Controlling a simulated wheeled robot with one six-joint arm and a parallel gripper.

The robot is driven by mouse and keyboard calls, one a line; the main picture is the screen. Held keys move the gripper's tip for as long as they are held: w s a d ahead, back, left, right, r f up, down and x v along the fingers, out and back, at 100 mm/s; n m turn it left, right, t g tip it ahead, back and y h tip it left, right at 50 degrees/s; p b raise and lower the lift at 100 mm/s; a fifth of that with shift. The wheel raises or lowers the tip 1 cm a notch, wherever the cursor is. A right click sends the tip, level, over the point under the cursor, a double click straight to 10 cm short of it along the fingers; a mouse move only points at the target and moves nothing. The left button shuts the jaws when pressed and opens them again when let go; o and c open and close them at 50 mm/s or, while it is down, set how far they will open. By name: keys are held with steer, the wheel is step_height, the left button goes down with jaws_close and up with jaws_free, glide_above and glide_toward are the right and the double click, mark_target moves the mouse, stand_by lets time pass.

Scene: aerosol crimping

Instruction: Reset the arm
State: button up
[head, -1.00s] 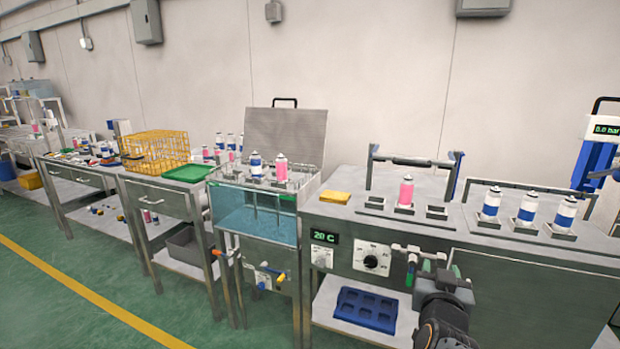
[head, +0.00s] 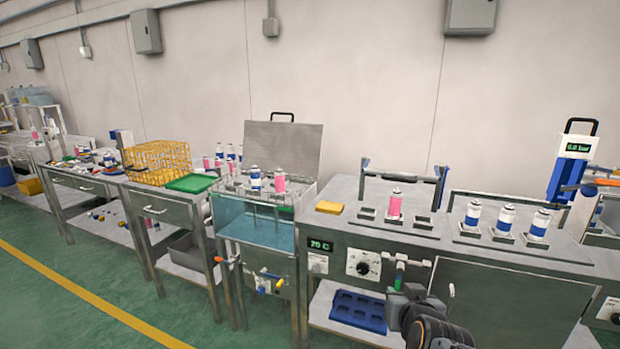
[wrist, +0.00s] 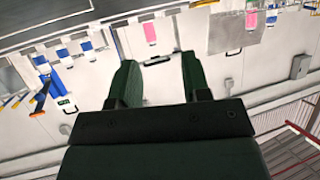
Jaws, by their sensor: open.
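My arm (head: 435,325) shows at the bottom right of the head view, low in front of the steel bench. Its dark links are folded near the bench's front face. In the wrist view my gripper (wrist: 158,78) has its two dark green fingers spread wide apart, with nothing between them. The wrist view is upside down: the wall and the benches' cans show beyond the fingers. My gripper touches nothing that I can see there. In the head view I cannot make out the fingertips clearly.
The steel bench holds a pink can (head: 394,204), white-and-blue cans (head: 540,223) and a yellow sponge (head: 329,207). A water bath (head: 254,238) with an open lid stands left of it. A blue tray (head: 358,310) lies on the lower shelf. Green floor (head: 60,300) is open at left.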

steer(key=s+a+r+n+g+p, duration=0.1)
steer(key=s+r+g+p, duration=0.2)
steer(key=s+g+p, duration=0.1)
steer(key=s+a+r+g+y+p, duration=0.1)
steer(key=s+a+r+g+p, duration=0.1)
steer(key=s+g+p, duration=0.3)
steer(key=s+r+p, duration=0.1)
steer(key=s+p, duration=0.1)
steer(key=s, duration=0.1)
steer(key=shift+r+n, duration=0.3)
steer(key=shift+n, duration=0.1)
steer(key=shift+s, duration=0.1)
steer(key=shift+c, duration=0.4)
